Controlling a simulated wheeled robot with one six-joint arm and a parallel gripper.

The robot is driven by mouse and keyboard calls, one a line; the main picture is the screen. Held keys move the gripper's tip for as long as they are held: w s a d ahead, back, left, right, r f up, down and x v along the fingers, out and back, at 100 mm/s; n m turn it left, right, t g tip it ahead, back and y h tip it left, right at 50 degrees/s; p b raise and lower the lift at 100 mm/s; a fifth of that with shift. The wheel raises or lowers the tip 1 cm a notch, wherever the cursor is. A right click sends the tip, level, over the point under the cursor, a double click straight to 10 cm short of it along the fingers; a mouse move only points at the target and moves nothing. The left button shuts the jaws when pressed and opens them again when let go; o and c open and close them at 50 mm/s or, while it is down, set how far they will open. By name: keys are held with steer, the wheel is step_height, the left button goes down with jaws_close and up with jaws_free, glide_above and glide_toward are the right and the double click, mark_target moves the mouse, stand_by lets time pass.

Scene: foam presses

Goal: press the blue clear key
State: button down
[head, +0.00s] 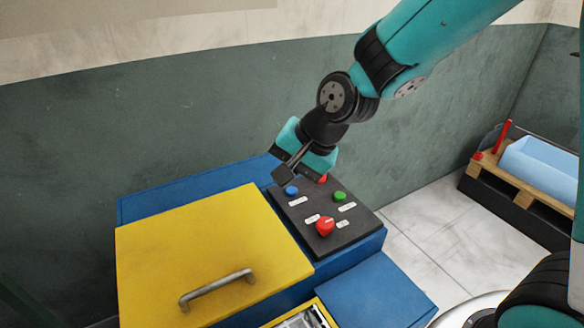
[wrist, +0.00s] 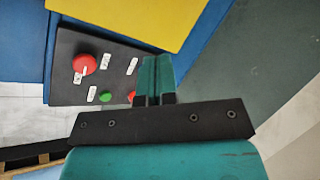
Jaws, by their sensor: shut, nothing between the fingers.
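The blue clear key (head: 291,190) sits near the upper left corner of the dark control panel (head: 335,245). A white label lies just below it. My gripper (head: 284,175) is shut and empty. Its tips are close to the blue key, just above it in the picture; I cannot tell whether they touch it. In the wrist view my shut fingers (wrist: 157,72) reach over the edge of the panel (wrist: 66,44), and the blue key is not visible there.
The panel also holds a green button (head: 340,196), a small red button (head: 323,179) and a large red knob (head: 325,227). Left of it is a yellow lid (head: 200,245) with a metal handle (head: 217,289). A pallet with a light blue bin (head: 545,165) stands right.

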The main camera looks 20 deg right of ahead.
steer(key=w+d+m+t+p, duration=0.2)
steer(key=w+m+p, duration=0.3)
steer(key=w+m, duration=0.35)
steer(key=m+t+h+p, duration=0.2)
steer(key=m+t+p, duration=0.15)
steer(key=m, duration=0.35)
glide_above(291, 191)
step_height(291, 191, down, 6)
steer(key=shift+r+g+p, duration=0.1)
steer(key=shift+g+p, duration=0.25)
steer(key=shift+g, duration=0.1)
step_height(291, 191, down, 9)
steer(key=b, duration=0.6)
steer(key=shift+f+b, duration=0.35)
steer(key=shift+b, duration=0.15)
